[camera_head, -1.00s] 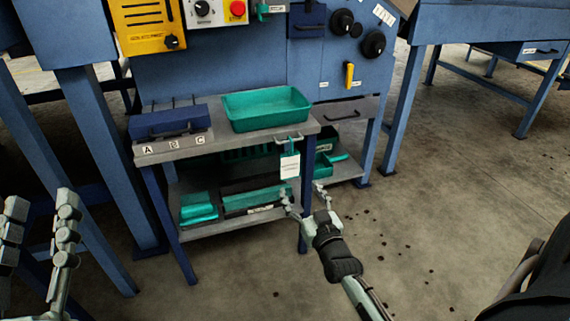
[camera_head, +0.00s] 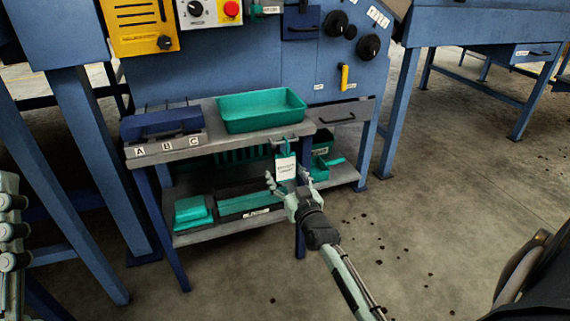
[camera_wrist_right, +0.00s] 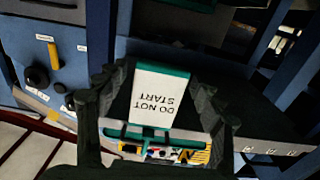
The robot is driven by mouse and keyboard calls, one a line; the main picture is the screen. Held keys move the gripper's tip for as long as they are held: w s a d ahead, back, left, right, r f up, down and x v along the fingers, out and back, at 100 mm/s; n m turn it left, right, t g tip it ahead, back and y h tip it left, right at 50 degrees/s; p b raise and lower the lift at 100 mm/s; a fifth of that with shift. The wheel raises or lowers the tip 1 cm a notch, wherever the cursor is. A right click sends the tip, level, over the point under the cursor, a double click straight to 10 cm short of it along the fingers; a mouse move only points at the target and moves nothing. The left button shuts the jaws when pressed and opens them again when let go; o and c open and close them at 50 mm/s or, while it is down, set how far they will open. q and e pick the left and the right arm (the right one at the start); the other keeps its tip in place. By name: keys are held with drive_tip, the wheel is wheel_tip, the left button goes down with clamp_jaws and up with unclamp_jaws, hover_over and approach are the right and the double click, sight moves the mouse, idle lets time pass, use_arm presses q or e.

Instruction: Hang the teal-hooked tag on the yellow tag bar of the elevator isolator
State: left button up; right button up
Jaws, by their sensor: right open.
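My left gripper (camera_head: 12,232) is partly cut off at the left edge. A yellow isolator box (camera_head: 142,27) is on the blue machine; I cannot make out its tag bar.
The bench holds a teal tray (camera_head: 262,124) and a blue block (camera_head: 160,125) above labels A, B, C. Teal bins (camera_head: 192,212) sit on its lower shelf.

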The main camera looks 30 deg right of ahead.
drive_tip(key=c, duration=1.1)
drive_tip(key=shift+r+p, duration=1.1)
drive_tip(key=shift+p, duration=0.1)
drive_tip(key=p+v, duration=0.4)
drive_tip(key=v, duration=0.5)
drive_tip(key=shift+s, duration=0.1)
